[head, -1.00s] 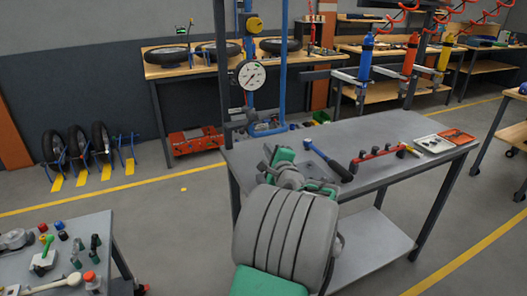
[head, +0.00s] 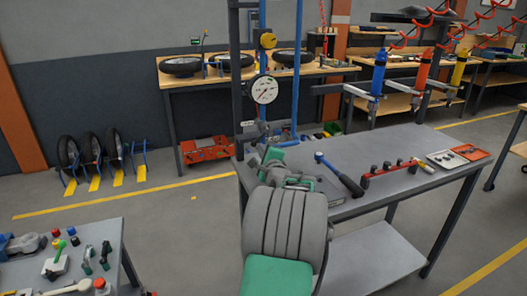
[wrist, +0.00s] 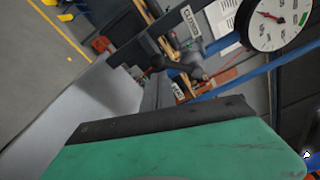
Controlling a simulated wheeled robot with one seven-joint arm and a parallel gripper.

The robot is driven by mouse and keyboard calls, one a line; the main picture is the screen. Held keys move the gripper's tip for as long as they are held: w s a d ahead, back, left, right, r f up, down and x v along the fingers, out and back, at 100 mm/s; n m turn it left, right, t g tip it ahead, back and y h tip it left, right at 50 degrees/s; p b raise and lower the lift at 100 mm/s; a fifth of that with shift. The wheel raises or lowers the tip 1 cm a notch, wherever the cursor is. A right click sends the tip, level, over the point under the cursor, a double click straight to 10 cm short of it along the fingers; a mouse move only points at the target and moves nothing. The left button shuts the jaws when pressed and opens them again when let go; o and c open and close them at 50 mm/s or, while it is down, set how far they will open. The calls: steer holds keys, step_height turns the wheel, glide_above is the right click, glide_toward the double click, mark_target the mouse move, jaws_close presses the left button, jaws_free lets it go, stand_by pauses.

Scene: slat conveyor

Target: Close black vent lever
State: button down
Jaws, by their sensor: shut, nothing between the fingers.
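A dark lever-like part (wrist: 178,68) shows in the wrist view beside the blue and grey posts, between a white CLOSED label (wrist: 190,20) and a second small label (wrist: 178,90) too small to read surely. It looks like the black vent lever. In the head view, a dark fitting (head: 258,128) sits on the stand below the round gauge (head: 264,90); the lever is not clear there. My gripper (head: 266,152) is shut and empty, close in front of the stand's lower part. Its fingertips are partly hidden by my arm. A green, black-edged part of mine fills the lower wrist view.
A grey workbench (head: 400,145) stands right of my arm, with a blue-headed tool (head: 338,174), a red rack (head: 390,172) and trays on it. Another cluttered table (head: 100,235) is at left. Open floor (head: 185,225) lies between. Wheels stand by the wall.

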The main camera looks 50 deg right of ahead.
steer(key=shift+w+a+r+m+p, duration=0.1)
steer(key=shift+a+r+m+p, duration=0.15)
steer(key=shift+m+p, duration=0.35)
steer(key=m+p, duration=0.1)
steer(key=a+r+m+p, duration=0.1)
steer(key=p, duration=0.1)
steer(key=shift+w+r+y, duration=0.2)
steer(key=shift+w+y, duration=0.1)
steer(key=m+p, duration=0.1)
steer(key=r+m+p, duration=0.1)
steer(key=a+m+p, duration=0.1)
steer(key=p, duration=0.1)
steer(key=shift+w+r+y, duration=0.25)
steer(key=shift+w+y, duration=0.05)
steer(key=shift+r, duration=0.1)
